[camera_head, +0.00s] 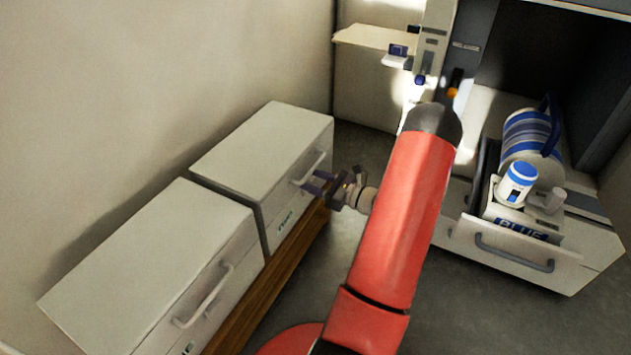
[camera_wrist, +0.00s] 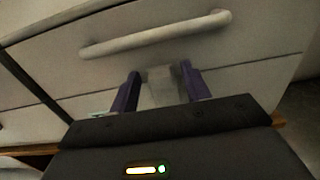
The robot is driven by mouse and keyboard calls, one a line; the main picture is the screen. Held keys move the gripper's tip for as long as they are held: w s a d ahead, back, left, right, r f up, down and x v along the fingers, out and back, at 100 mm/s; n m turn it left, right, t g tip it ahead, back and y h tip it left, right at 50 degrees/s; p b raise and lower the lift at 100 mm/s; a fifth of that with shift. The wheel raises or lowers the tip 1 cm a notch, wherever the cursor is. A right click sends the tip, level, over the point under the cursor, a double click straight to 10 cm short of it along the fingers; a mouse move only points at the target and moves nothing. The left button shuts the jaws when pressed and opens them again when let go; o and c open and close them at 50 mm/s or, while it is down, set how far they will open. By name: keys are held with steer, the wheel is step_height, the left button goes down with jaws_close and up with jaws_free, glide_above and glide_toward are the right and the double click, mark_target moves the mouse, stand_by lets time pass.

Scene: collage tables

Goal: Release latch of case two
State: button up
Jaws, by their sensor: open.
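Two pale cases stand side by side on a wooden base at the left in the head view. The far case (camera_head: 262,145) has a bar handle on its front and small dark lettering too small to read surely. The near case (camera_head: 150,255) has a similar handle. My gripper (camera_head: 316,184) is at the far case's front, near its handle (camera_head: 310,168). In the wrist view, my gripper (camera_wrist: 160,88) is open, with a purple finger on each side of a pale latch-like block (camera_wrist: 160,85) below the handle (camera_wrist: 155,35). Contact with it cannot be told.
A pale shelf unit (camera_head: 365,75) stands at the back. Grey floor lies between.

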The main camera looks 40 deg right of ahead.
mark_target(314, 182)
steer(key=c, duration=0.8)
steer(key=shift+s+f, duration=0.1)
steer(key=shift+s+d+f+t+y+b, duration=0.2)
steer(key=shift+s+f+t+y+b, duration=0.2)
steer(key=shift+t+b, duration=0.65)
steer(key=shift+s+d+f+t+y+b, duration=0.15)
steer(key=shift+s+f+t+y+b, duration=0.2)
steer(key=shift+t+b, duration=0.7)
steer(key=shift+s+d+f+t+y+b, duration=0.2)
steer(key=shift+s+f+t+y+b, duration=0.2)
steer(key=shift+t+b, duration=0.65)
steer(key=shift+g, duration=0.25)
